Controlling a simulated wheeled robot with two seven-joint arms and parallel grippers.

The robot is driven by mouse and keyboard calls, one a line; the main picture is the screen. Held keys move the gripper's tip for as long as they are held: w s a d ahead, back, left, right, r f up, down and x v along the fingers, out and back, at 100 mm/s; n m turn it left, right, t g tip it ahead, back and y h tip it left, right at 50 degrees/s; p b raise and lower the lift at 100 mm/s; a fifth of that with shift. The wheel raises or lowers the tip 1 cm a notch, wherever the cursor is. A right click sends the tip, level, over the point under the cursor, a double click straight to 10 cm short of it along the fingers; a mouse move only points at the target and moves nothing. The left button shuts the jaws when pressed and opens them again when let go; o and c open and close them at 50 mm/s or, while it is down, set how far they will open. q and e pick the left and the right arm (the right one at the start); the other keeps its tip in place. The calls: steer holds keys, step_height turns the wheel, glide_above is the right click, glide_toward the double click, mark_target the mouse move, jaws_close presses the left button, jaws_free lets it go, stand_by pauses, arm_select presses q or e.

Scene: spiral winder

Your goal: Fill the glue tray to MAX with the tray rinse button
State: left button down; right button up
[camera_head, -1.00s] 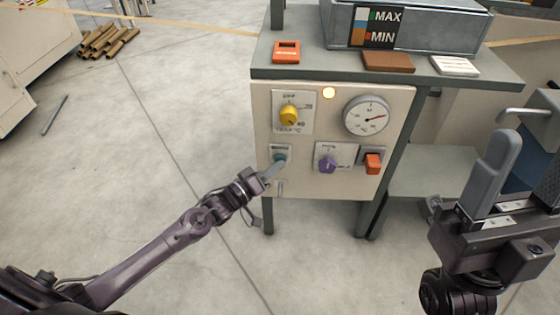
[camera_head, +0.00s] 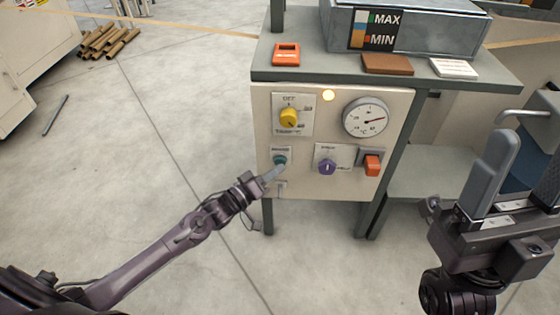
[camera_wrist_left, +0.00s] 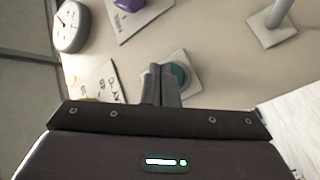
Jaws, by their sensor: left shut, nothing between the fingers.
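The glue tray (camera_head: 425,32) is a grey metal box on top of the bench, with a MAX/MIN level label (camera_head: 375,28) on its front. The liquid inside is not visible. A teal button (camera_head: 279,160) sits on a small plate at the panel's lower left; it also shows in the left wrist view (camera_wrist_left: 180,74). My left gripper (camera_head: 275,170) is shut and empty, its fingertips at the teal button; contact is hard to tell. In the left wrist view the shut fingers (camera_wrist_left: 164,75) partly cover the button. My right gripper (camera_head: 490,170) is at the right, fingers apart, away from the panel.
The panel (camera_head: 335,184) also carries a yellow knob (camera_head: 289,117), a gauge (camera_head: 367,118), a purple knob (camera_head: 327,166), an orange switch (camera_head: 372,164) and a lit lamp (camera_head: 328,95). An orange item (camera_head: 286,54) and a brown block (camera_head: 387,64) lie on the bench top.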

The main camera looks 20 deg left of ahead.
arm_select(q)
steer(key=shift+s+d, duration=0.1)
steer(key=shift+s, duration=0.3)
steer(key=s+p, duration=0.2)
steer(key=s+d+p, duration=0.1)
steer(key=s+p, duration=0.1)
steer(key=s, duration=0.1)
steer(key=shift+d, duration=0.2)
stand_by(2.9)
